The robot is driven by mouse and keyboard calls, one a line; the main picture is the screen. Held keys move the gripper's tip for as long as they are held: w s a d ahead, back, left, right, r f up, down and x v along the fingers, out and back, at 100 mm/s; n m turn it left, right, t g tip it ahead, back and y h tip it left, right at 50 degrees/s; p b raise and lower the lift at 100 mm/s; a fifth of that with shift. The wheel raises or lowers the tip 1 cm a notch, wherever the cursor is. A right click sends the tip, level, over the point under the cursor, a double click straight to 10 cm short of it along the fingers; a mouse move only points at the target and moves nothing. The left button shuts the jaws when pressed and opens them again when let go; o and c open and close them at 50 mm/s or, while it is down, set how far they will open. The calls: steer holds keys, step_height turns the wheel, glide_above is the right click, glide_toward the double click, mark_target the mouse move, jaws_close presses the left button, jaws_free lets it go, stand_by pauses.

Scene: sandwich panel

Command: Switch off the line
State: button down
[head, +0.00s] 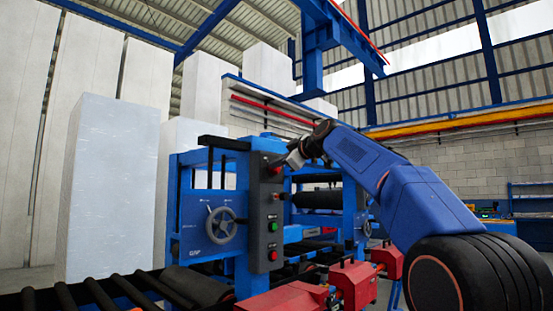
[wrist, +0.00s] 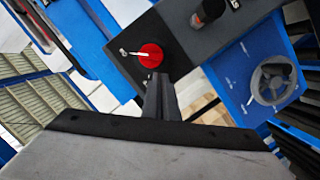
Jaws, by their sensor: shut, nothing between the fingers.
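The dark control panel (head: 268,215) is mounted upright on the blue machine. In the wrist view, the panel (wrist: 188,40) runs diagonally and carries a round red control (wrist: 151,56) with a white bar-shaped mark beside it. My gripper (wrist: 158,82) is shut and empty, with its fingertips right by the red control; I cannot tell if they touch it. In the head view, my gripper (head: 284,163) is at the top of the panel and partly covers that control. Lower on the panel are a green button (head: 272,227) and a red button (head: 273,255).
A handwheel (head: 221,225) sits on the blue machine left of the panel and also shows in the wrist view (wrist: 274,80). A dark knob (wrist: 208,12) sticks out near the red control. Red machine blocks (head: 353,286) and rollers (head: 100,295) stand below.

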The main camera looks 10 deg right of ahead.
steer(key=shift+w+d+f, duration=0.3)
steer(key=shift+d+f, duration=0.15)
steer(key=shift+f, duration=0.05)
